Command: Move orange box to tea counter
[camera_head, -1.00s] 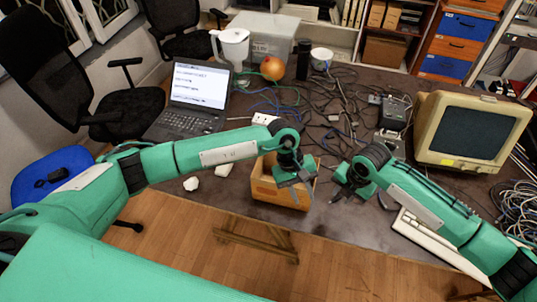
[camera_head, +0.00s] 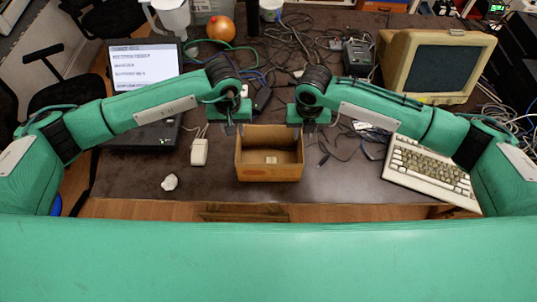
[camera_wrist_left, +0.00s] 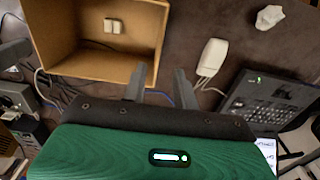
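The orange box (camera_head: 250,172) is an open-topped brown-orange box on the dark table near its front edge, with a small pale item (camera_head: 271,160) inside. My left gripper (camera_head: 232,129) is at the box's back left corner. In the left wrist view my left gripper (camera_wrist_left: 160,82) has its fingers apart, one close by the box wall (camera_wrist_left: 85,62) and bare table in the gap; contact is unclear. My right gripper (camera_head: 300,131) is at the back right corner, its finger gap hard to make out. I cannot pick out a tea counter.
A laptop (camera_head: 143,65) stands at the left, with a white mouse-like device (camera_head: 199,151) and a white lump (camera_head: 170,182) beside the box. A keyboard (camera_head: 433,170) and an old monitor (camera_head: 437,65) are at the right. Cables clutter the table behind.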

